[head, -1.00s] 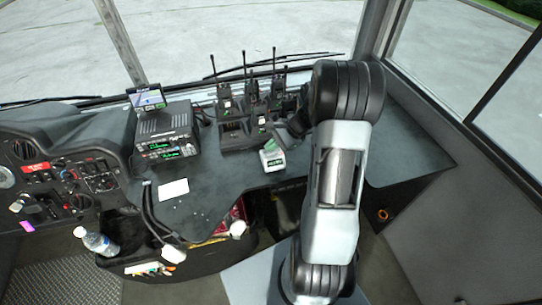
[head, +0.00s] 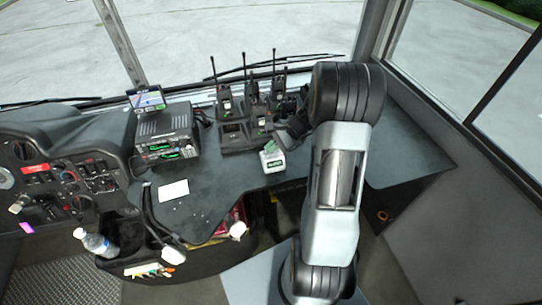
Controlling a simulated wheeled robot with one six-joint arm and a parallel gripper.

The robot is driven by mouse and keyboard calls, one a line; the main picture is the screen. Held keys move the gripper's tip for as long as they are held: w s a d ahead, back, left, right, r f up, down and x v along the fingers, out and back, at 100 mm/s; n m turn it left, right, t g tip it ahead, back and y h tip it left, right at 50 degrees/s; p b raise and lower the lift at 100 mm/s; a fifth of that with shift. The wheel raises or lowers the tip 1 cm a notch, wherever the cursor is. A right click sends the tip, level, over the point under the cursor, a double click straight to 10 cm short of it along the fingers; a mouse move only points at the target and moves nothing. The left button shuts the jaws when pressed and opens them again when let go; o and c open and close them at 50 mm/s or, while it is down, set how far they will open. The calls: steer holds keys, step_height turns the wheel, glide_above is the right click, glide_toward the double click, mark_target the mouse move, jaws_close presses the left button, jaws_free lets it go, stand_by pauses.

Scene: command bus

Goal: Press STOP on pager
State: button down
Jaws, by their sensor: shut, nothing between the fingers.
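A small white device with a green label, which looks like the pager (head: 272,162), stands near the front edge of the dark dashboard. A greenish part shows at its top. My gripper (head: 285,139) is dark and small in the head view, just behind and to the right of the device's top. It is shut and holds nothing. My arm partly hides it. Whether its tip touches the device cannot be told. The STOP button is too small to make out.
Several handheld radios in a charger (head: 240,140) stand close behind the device. A radio unit (head: 166,135) with a small screen (head: 147,100) is to the left. A white card (head: 173,189) lies on the dashboard, with clear surface between it and the device.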

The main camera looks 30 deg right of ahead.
mark_target(271, 155)
steer(key=shift+f, duration=0.2)
stand_by(0.7)
steer(key=shift+s+f+b, duration=0.1)
steer(key=shift+f+b, duration=0.15)
steer(key=shift+b, duration=0.1)
steer(key=shift+f, duration=0.3)
stand_by(0.5)
steer(key=shift+r, duration=0.1)
stand_by(0.4)
steer(key=shift+r+p, duration=0.35)
steer(key=shift+r, duration=0.35)
steer(key=shift+w+d+r+p, duration=0.1)
steer(key=shift+w+r+p, duration=0.15)
steer(key=shift+r+p, duration=0.9)
steer(key=shift+w+r+p, duration=0.25)
steer(key=shift+r+p, duration=0.55)
steer(key=shift+r, duration=0.5)
